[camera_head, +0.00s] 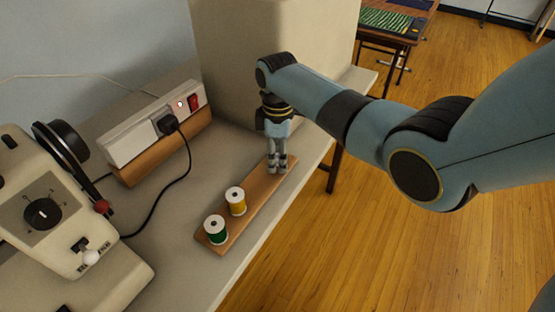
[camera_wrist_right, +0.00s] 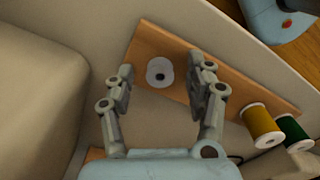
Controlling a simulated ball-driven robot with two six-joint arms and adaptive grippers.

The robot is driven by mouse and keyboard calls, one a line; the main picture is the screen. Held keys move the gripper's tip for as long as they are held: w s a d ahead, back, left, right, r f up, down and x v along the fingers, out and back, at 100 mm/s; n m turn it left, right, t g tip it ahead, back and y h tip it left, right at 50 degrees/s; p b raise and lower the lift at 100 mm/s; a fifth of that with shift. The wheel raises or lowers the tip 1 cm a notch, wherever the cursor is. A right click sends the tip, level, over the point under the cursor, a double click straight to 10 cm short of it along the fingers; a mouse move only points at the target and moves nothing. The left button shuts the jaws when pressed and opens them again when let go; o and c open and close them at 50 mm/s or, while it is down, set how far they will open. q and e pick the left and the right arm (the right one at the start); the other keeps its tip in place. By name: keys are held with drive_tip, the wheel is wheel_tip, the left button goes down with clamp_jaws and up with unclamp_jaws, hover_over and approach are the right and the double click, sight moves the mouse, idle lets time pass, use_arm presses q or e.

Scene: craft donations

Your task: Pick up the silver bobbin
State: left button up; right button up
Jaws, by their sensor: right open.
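The silver bobbin (camera_wrist_right: 160,72) shows in the right wrist view as a pale round disc with a dark centre hole, on the wooden board (camera_wrist_right: 150,42). My right gripper (camera_head: 277,164) points down over the far end of the same board (camera_head: 249,208) in the head view. Its fingers are open, one on each side of the bobbin in the wrist view, with gaps showing between them and it. In the head view the fingers hide the bobbin. My left gripper is in neither view.
A yellow spool (camera_head: 236,201) and a green spool (camera_head: 215,230) stand on the board's near half. A power strip (camera_head: 150,128) with a plugged-in black cord and a sewing machine (camera_head: 50,205) are to the left. The table edge drops off to the right.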

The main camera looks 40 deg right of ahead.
drive_tip(key=c, duration=0.8)
drive_tip(key=shift+o, duration=0.2)
